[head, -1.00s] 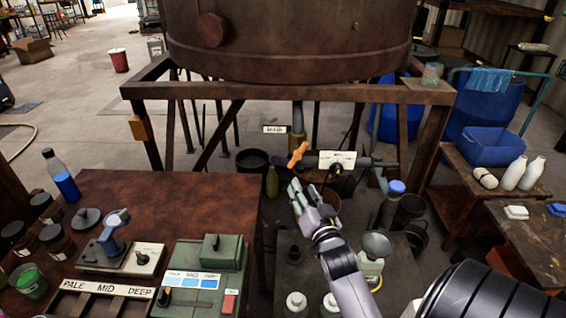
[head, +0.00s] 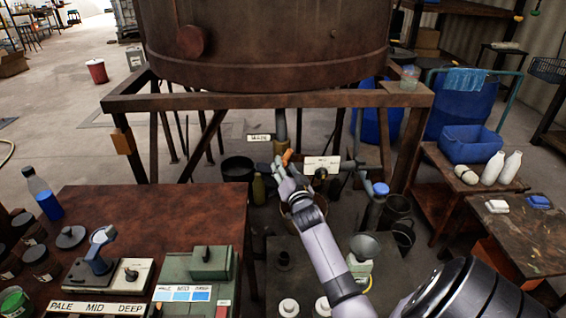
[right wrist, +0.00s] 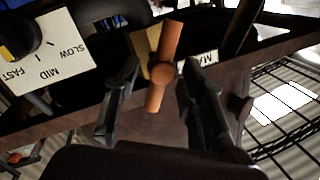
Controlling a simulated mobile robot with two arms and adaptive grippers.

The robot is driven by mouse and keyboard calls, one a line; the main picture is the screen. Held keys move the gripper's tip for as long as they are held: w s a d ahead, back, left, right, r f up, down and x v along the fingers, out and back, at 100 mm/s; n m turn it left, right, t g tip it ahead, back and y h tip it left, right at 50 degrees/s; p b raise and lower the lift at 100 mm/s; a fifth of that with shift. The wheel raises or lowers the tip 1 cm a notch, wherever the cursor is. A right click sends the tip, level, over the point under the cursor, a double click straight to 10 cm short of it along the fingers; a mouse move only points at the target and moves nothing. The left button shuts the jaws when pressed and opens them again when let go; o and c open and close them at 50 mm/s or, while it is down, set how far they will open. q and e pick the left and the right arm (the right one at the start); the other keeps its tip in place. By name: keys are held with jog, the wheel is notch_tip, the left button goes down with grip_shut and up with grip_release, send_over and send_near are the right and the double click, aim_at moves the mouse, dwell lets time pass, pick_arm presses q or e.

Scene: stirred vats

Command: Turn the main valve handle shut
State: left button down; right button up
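The main valve handle is an orange bar (head: 287,156) on the pipework under the big rusty vat. A small white label (head: 259,138), partly readable as MAIN, hangs to its left. In the right wrist view the orange handle (right wrist: 163,60) runs nearly up and down the picture, with a round hub. My right gripper (head: 285,175) is just in front of the handle. In the right wrist view its two dark fingers (right wrist: 158,85) are apart, one on each side of the handle's lower part, with gaps visible. My left gripper is not in view.
A white speed plate with a knob (right wrist: 47,50), marked SLOW, MID, FAST, sits close beside the handle. The vat's rusty frame (head: 270,101) stands around the pipework. A funnel (head: 364,247) and bottles stand below. A rusty table (head: 150,215) is at left.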

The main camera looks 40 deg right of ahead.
aim_at(282, 158)
jog(key=shift+x, duration=1.45)
jog(key=shift+c, duration=0.4)
grip_shut()
